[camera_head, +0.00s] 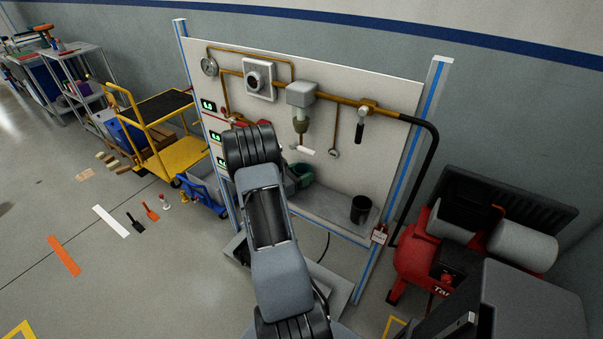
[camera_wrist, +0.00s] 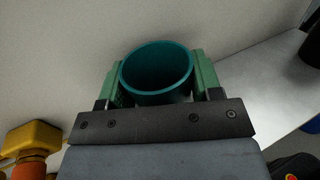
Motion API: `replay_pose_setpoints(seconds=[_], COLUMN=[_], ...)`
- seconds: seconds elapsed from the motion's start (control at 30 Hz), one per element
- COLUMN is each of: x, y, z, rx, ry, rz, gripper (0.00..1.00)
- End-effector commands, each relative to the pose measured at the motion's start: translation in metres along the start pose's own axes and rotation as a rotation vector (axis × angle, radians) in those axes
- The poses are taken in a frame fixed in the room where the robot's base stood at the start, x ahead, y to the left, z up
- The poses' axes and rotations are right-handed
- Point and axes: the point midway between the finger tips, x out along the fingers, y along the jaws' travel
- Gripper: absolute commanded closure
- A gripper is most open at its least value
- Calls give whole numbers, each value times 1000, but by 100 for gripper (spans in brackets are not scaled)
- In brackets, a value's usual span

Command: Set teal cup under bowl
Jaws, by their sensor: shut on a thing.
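The teal cup (camera_wrist: 157,73) shows in the wrist view with its open mouth toward the camera; it looks empty. My gripper (camera_wrist: 158,80) is shut on it, with one green finger on each side. In the head view my gripper (camera_head: 299,174) is partly hidden behind my arm, low in front of the panel. The bowl (camera_head: 301,126) is an olive, rounded piece hanging under a grey box on the brass pipe. My gripper is below the bowl, with a clear gap in the picture. The cup is hard to make out in the head view.
A small white-handled valve (camera_head: 304,150) hangs just below the bowl. A black cup (camera_head: 361,209) stands on the panel's grey shelf (camera_head: 330,203). A lever valve (camera_head: 361,127) hangs to the right. A red compressor (camera_head: 420,250) stands at the right. A yellow part (camera_wrist: 35,137) shows in the wrist view.

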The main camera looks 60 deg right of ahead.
Motion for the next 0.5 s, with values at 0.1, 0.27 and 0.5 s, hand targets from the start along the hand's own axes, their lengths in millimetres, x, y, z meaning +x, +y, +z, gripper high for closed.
replay_pose_setpoints(seconds=[0.1, 0.27, 0.5], x=[0, 0, 0], y=[0, 0, 0], z=[0, -1, -4], rx=[1, 1, 1], ry=[-1, 0, 0], rz=[0, 0, 0], gripper=[64, 64, 32])
